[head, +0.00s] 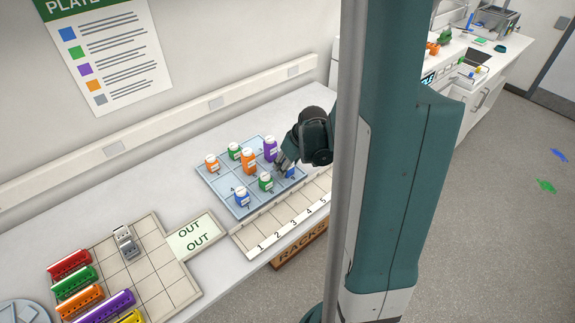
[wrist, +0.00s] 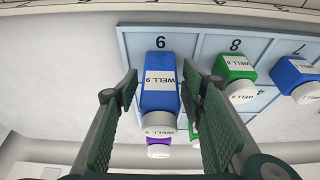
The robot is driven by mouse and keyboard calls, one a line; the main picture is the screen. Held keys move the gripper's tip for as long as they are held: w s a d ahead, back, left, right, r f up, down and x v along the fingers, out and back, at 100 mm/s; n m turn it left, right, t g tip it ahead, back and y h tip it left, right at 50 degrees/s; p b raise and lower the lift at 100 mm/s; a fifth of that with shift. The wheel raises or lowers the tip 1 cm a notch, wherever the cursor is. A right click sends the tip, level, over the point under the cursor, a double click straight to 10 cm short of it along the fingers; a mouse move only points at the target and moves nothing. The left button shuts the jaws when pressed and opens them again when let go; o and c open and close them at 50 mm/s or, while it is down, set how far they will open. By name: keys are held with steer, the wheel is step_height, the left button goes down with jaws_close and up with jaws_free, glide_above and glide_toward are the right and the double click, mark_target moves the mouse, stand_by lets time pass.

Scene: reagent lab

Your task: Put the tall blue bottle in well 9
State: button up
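The tall blue bottle (wrist: 159,100), with a white cap and a "WELL 9" label, stands in the corner well of the light blue tray (wrist: 201,52). The number at that well reads as a 9, seen upside down beside 8. My gripper (wrist: 160,115) is open, with one finger on each side of the bottle and a visible gap on both sides. In the head view my gripper (head: 284,164) is at the tray's right end, largely hiding the blue bottle (head: 291,172).
A green bottle (wrist: 236,78) and another blue bottle (wrist: 297,76) stand to the right in the wrist view. A purple bottle (wrist: 160,146) is close to the tall blue one. In the head view, orange bottles (head: 249,160) share the tray; a numbered rack strip (head: 285,222) lies in front.

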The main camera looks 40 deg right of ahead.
steer(key=shift+r, duration=0.2)
steer(key=p+v, duration=0.1)
steer(key=v, duration=1)
steer(key=shift+s+r, duration=0.25)
steer(key=shift+r, duration=0.1)
steer(key=shift+a, duration=0.1)
stand_by(0.7)
steer(key=s+a+r+t, duration=0.1)
steer(key=s+a+r, duration=0.2)
steer(key=a, duration=0.6)
steer(key=s+a+r+t, duration=0.1)
steer(key=s+a+r, duration=0.2)
steer(key=a+r, duration=0.3)
steer(key=s+a+r, duration=0.3)
steer(key=a+r, duration=0.2)
steer(key=a, duration=0.9)
steer(key=shift+a+r+t, duration=0.15)
steer(key=shift+r+t, duration=0.05)
steer(key=shift+t, duration=0.2)
